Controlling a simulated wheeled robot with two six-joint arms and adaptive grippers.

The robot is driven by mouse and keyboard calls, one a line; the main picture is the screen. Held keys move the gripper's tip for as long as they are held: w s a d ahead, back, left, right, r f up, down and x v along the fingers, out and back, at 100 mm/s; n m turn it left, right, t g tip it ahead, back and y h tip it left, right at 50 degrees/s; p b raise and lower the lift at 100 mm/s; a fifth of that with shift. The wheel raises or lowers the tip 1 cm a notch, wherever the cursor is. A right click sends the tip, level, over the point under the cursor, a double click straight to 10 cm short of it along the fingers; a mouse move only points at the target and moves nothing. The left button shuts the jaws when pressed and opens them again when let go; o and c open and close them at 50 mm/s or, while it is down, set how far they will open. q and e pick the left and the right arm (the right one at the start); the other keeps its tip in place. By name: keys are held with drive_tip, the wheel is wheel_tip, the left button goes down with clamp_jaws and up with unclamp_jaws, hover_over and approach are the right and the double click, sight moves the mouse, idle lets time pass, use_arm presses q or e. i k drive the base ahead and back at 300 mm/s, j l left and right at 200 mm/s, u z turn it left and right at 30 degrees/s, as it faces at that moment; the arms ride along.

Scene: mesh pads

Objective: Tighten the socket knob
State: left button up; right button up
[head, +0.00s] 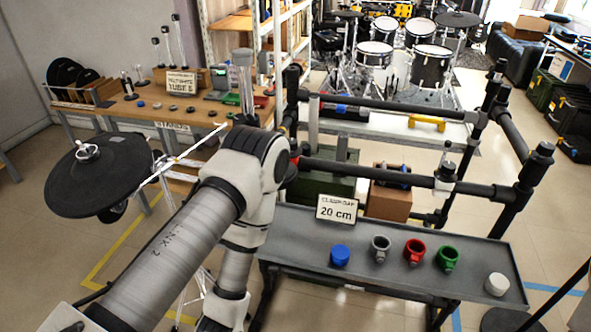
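A black tubular rack (366,175) stands at the right, with dark joints at its corners. A pale grey clamp (444,182) sits around its front rail; a small knob-like part may be on it, too small to tell how tight. I cannot tell for certain which part is the socket knob. On the grey tray (393,236) are a grey clamp (380,247), a red clamp (414,251) and a green clamp (446,257), each with a small side part. My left arm rises from lower left and bends down; its gripper is not clearly visible. My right gripper is out of view.
A sign (338,208) reading "CLAMP GAP 20 cm" stands at the tray's back edge. A blue cylinder (340,255) and a white cylinder (497,284) are on the tray. A black round pad (98,175) stands left. A wooden bench (150,112) is behind.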

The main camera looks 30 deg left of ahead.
sight(239, 119)
drive_tip(key=u, duration=1.15)
